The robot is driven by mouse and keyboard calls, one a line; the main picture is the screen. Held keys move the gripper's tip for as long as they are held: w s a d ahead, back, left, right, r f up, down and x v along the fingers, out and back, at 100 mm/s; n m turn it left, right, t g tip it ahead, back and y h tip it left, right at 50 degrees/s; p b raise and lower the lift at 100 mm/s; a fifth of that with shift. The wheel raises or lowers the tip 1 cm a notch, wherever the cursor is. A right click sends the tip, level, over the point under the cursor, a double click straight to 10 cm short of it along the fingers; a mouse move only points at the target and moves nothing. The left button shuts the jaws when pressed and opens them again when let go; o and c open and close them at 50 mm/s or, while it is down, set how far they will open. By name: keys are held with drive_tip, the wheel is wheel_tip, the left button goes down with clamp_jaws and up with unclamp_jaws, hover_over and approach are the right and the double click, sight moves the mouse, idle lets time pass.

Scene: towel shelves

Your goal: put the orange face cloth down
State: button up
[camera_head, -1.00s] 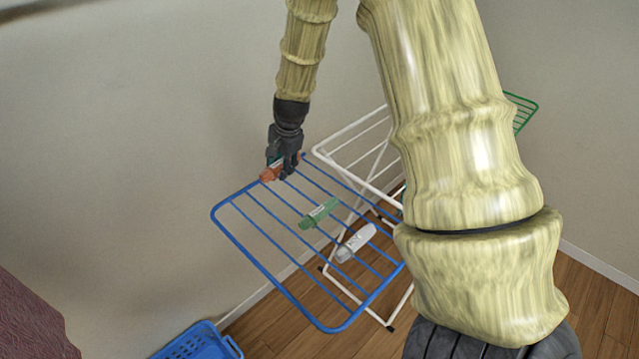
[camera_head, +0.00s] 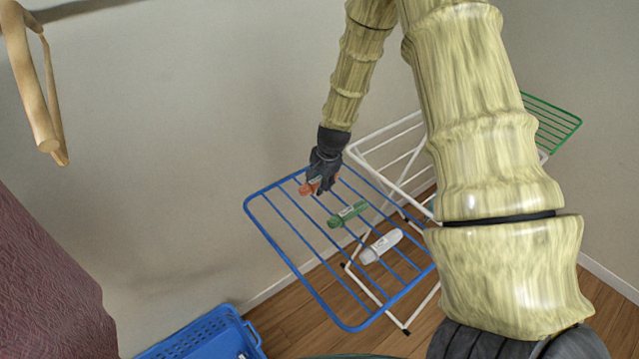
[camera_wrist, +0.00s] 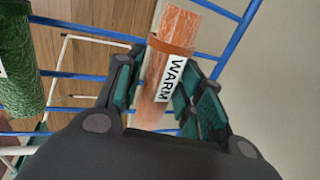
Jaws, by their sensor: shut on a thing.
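The orange face cloth (camera_wrist: 173,57) is a rolled cloth with a band and a white label reading "WARM". In the wrist view it lies between the two fingers of my gripper (camera_wrist: 160,95), which is shut on it. In the head view the orange cloth (camera_head: 309,187) is at the far left end of the blue drying rack (camera_head: 290,264), under my gripper (camera_head: 322,184). It is at the level of the blue bars; I cannot tell whether it rests on them. My fingers hide part of it.
A green rolled cloth (camera_head: 347,214) and a white rolled cloth (camera_head: 381,246) lie on the blue bars nearer the front. A blue basket (camera_head: 205,335) stands on the floor at lower left. A wooden rail (camera_head: 40,125) hangs at upper left. The wall is close behind the rack.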

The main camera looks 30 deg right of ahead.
drive_tip(key=shift+f, duration=0.85)
drive_tip(key=shift+f, duration=0.1)
drive_tip(key=o, duration=1)
drive_tip(key=shift+b+v, duration=1.35)
drive_tip(key=shift+v, duration=4.75)
drive_tip(key=shift+w, duration=0.1)
